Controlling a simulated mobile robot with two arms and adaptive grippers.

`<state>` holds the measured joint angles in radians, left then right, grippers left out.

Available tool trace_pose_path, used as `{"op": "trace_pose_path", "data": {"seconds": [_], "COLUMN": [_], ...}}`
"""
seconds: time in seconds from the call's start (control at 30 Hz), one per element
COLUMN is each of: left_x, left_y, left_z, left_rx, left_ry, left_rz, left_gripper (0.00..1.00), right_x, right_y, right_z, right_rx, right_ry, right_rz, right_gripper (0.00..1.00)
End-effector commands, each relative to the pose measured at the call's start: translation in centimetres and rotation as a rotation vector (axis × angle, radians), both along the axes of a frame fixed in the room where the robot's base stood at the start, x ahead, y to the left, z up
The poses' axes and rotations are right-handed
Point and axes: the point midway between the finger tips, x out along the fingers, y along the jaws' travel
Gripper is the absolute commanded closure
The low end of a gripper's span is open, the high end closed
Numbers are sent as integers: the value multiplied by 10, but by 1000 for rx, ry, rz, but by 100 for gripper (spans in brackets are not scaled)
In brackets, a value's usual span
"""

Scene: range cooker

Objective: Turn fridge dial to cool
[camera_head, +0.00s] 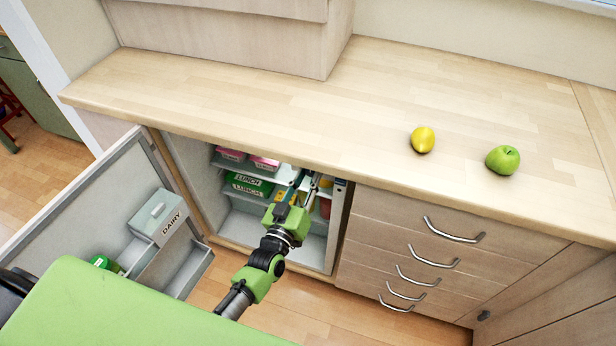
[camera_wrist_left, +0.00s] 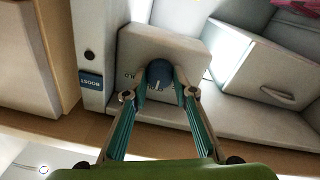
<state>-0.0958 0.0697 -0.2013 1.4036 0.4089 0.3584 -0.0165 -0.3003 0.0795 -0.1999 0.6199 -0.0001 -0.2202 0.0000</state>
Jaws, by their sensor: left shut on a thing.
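The fridge (camera_head: 250,232) stands open under the counter, with its door (camera_head: 85,200) swung out to the left. My left gripper (camera_head: 295,190) reaches into the upper right of the fridge in the head view; its fingertips are small there. In the left wrist view the dial (camera_wrist_left: 159,74) is a dark round knob on a light grey housing (camera_wrist_left: 190,47). My left gripper (camera_wrist_left: 160,88) is shut on the dial, one finger at each side. A pale mark shows on the dial; lettering around it is partly hidden and unreadable. My right gripper is not in view.
A blue BOOST label (camera_wrist_left: 91,83) sits on a strip left of the dial housing. Drawers (camera_head: 420,260) stand right of the fridge.

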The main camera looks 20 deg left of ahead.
Motion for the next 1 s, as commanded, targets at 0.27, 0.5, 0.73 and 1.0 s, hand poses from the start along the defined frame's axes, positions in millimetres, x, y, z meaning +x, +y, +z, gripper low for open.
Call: {"op": "trace_pose_path", "data": {"seconds": [0.27,0.5,0.73,1.0], "left_x": [0,-2,-33,-90], "left_y": [0,0,2,6], "left_z": [0,-1,-4,-7], "left_rx": [1,1,0,2], "left_ry": [0,1,4,4], "left_rz": [0,0,0,0], "left_gripper": [58,58,58,58], "right_x": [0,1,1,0], "right_y": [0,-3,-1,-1], "right_z": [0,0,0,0], "right_rx": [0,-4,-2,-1], "right_ry": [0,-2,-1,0], "right_rz": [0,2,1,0], "right_gripper": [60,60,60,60]}}
